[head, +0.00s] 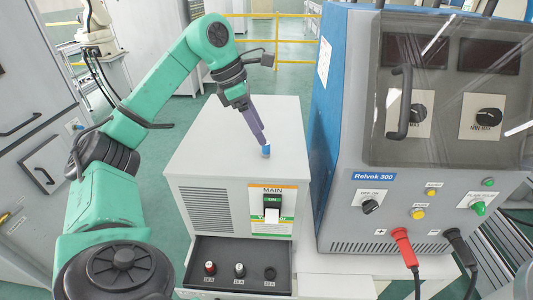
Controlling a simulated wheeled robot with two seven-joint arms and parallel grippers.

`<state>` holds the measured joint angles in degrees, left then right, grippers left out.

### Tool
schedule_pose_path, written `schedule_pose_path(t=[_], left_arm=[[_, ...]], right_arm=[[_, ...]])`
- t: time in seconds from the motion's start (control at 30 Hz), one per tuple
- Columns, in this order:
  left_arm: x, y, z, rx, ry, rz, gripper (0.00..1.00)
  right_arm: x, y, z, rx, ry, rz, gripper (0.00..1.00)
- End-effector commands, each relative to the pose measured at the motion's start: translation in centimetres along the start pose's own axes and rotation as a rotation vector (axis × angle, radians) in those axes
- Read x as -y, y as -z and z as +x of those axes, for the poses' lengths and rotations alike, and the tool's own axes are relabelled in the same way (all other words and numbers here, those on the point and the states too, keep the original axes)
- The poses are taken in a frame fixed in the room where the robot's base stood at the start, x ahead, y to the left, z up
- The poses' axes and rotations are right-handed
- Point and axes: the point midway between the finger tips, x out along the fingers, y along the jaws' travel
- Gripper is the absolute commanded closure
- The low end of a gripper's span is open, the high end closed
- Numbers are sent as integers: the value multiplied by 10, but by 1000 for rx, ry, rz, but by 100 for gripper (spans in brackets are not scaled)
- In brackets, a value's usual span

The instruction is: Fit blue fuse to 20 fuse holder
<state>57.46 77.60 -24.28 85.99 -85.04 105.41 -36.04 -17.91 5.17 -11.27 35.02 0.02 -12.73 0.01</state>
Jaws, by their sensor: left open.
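The blue fuse (266,151) stands on the top of the grey cabinet, near its front middle. My left gripper (262,139) points down right above the fuse, with its fingertips at the fuse's upper end. It is open; I cannot tell whether the fingers touch the fuse. The open drawer (227,249) at the cabinet's front has three fuse positions in a row: a red-topped one (210,268) at left, a dark one with a pale top (239,270) in the middle, and a dark one (270,273) at right. Their labels are too small to read surely. My right gripper is out of view.
The cabinet front carries a MAIN switch (272,213) above the drawer. A large blue-grey Relvok 300 machine (345,205) stands close on the right, with red (403,245) and black (457,243) cable plugs. The cabinet top around the fuse is clear.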

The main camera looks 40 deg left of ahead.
Motion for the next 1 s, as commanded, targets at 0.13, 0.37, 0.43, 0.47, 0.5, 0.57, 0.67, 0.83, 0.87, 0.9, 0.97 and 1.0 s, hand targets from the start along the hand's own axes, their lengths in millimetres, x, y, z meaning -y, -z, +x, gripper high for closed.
schedule_pose_path(t=[0.13, 0.37, 0.43, 0.47, 0.5, 0.57, 0.67, 0.83, 0.87, 0.9, 0.97, 1.0], left_arm=[[-2, 1, 20, -4, 2, -2, 38], [-4, 1, 56, 0, 1, 0, 38], [-4, 1, 57, 1, 0, 0, 38], [-4, 1, 57, 2, 0, 0, 38], [-4, 1, 57, 1, 0, 0, 38], [-4, 1, 57, 1, 0, 0, 42], [-4, 1, 57, 1, 0, 0, 80], [-4, 1, 56, 1, 0, 0, 100], [-4, 1, 56, 1, 0, 0, 100], [-4, 1, 56, 1, 0, 0, 100], [-4, 1, 56, 1, 0, 0, 100], [-4, 1, 56, 1, 0, 0, 100]], right_arm=[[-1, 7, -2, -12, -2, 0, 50], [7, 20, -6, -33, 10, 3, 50], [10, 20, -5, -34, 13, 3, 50], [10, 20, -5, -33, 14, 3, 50], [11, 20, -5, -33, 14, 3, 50], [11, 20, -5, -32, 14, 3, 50], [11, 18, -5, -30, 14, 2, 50], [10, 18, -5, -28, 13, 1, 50], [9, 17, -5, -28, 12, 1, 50], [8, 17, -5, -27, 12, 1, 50], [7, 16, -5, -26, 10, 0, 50], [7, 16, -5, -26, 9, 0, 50]])
